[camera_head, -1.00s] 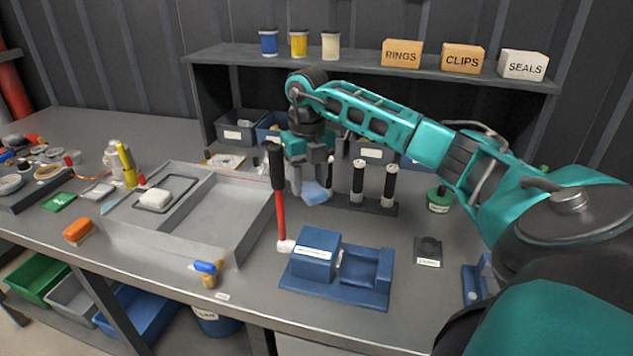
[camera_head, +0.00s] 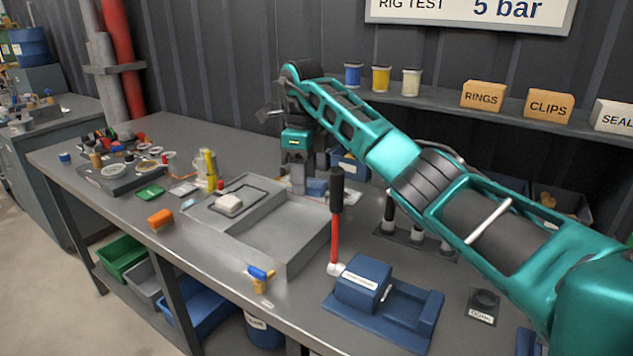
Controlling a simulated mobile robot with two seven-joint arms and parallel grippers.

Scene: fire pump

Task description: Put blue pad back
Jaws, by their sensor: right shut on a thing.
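My right gripper (camera_head: 305,186) reaches over the back of the bench, behind the grey tray, pointing down. It is shut on a small light blue pad (camera_head: 316,187), held low near the tray's back right corner. The black handle of the red lever stands just right of the pad. Part of the pad is hidden by the fingers, and I cannot tell whether it touches anything beneath. My left gripper is not in view.
A blue fixture (camera_head: 385,297) with an upright red lever (camera_head: 335,238) stands right of the tray. A blue-and-yellow tool (camera_head: 260,277) lies in front. An orange block (camera_head: 160,218), a green card (camera_head: 150,192) and a yellow tool (camera_head: 209,168) are left. Bins stand behind.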

